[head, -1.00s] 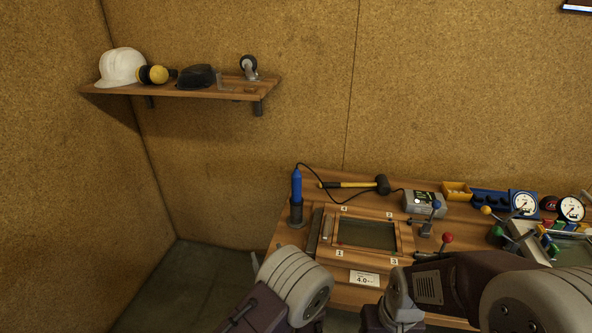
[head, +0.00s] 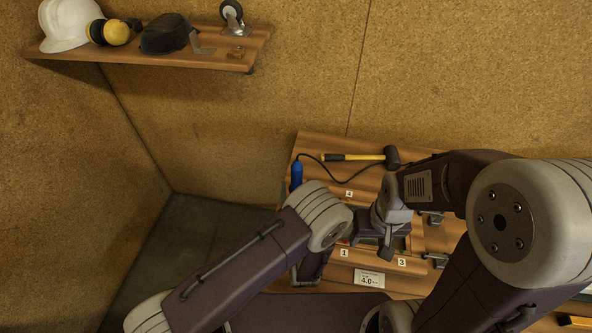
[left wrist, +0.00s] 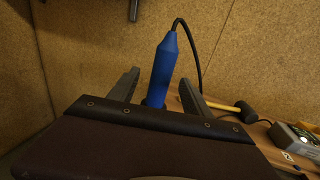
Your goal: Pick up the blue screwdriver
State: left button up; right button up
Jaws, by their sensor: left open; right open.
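The blue screwdriver (head: 296,174) stands upright at the left end of the workbench, with a black cable from its top. In the head view its lower part is hidden behind my left arm. In the left wrist view the screwdriver (left wrist: 164,72) rises between the two fingers of my left gripper (left wrist: 158,88), which is open. I cannot tell whether either finger touches it. My right gripper (head: 378,245) is open over the wooden frame fixture, right of the screwdriver, and appears empty.
A mallet (head: 355,157) lies at the back of the bench (head: 318,145). The wooden fixture with number labels (head: 344,253) is partly covered by my right arm. A shelf (head: 215,55) on the wall holds a white helmet (head: 68,25) and other gear.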

aim_at(295, 179)
pick_arm(q)
jog(key=shift+w+a+r+p, duration=0.15)
jog(key=shift+w+p, duration=0.15)
jog(key=shift+w, duration=0.35)
jog(key=shift+w+r+p, duration=0.1)
jog(key=shift+w+p, duration=0.2)
jog(key=shift+w, duration=0.3)
jog(key=shift+w+f, duration=0.15)
jog(key=shift+w, duration=0.2)
jog(key=w+p, duration=0.2)
jog(key=w, duration=0.2)
jog(key=shift+w, duration=0.3)
jog(key=shift+w+f, duration=0.2)
jog(key=shift+w, duration=0.1)
pick_arm(e)
jog(key=r, duration=0.3)
jog(key=shift+s+r, duration=0.25)
pick_arm(q)
jog(key=shift+r, duration=0.1)
grip_shut()
